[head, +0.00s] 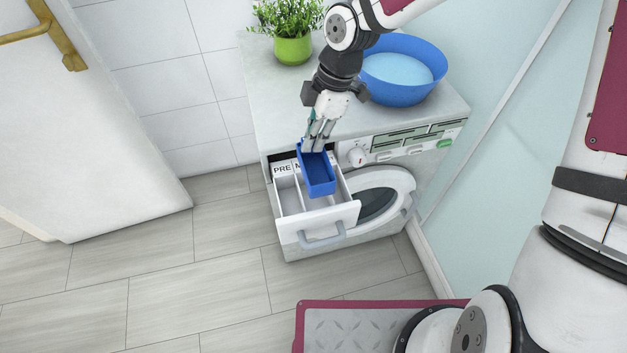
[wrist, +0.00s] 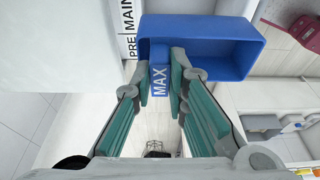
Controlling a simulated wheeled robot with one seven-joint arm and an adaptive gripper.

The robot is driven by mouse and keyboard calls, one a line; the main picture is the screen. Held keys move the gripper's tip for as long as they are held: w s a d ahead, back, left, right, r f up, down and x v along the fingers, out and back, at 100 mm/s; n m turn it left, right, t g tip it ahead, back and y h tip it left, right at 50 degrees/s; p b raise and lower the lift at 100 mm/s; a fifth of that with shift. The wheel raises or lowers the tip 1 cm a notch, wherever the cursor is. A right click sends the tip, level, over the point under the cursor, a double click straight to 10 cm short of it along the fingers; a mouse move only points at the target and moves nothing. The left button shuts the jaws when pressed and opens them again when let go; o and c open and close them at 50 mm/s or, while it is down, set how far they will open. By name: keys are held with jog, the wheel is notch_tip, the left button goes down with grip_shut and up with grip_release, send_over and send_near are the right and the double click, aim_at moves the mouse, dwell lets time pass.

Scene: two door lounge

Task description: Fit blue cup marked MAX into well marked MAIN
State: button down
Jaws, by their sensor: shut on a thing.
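My gripper (head: 317,148) is shut on the tab of the blue cup (head: 319,178), an open rectangular box. In the wrist view the tab reads MAX (wrist: 159,80) between the two fingers, and the cup body (wrist: 215,50) extends to the right. The cup is over the open drawer (head: 325,222), covering its middle and right part; I cannot tell its exact height above the wells. The PRE label (head: 282,169) shows at the drawer's back left. Only the start of the MAIN label (head: 298,164) shows beside the cup; the wrist view shows MAIN (wrist: 127,14) whole. The MAIN well is partly hidden under the cup.
The drawer belongs to a washing machine with a round door (head: 385,193) right of it. A blue basin (head: 402,88) and a potted plant (head: 292,48) stand on top. A white door (head: 80,130) is at left. The floor (head: 190,270) in front is clear.

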aim_at(313, 174)
notch_tip(313, 174, down, 14)
jog(key=shift+r+b, duration=0.25)
jog(key=shift+b, duration=0.1)
jog(key=c, duration=2)
grip_release()
jog(key=shift+f, duration=0.1)
jog(key=shift+o, duration=0.8)
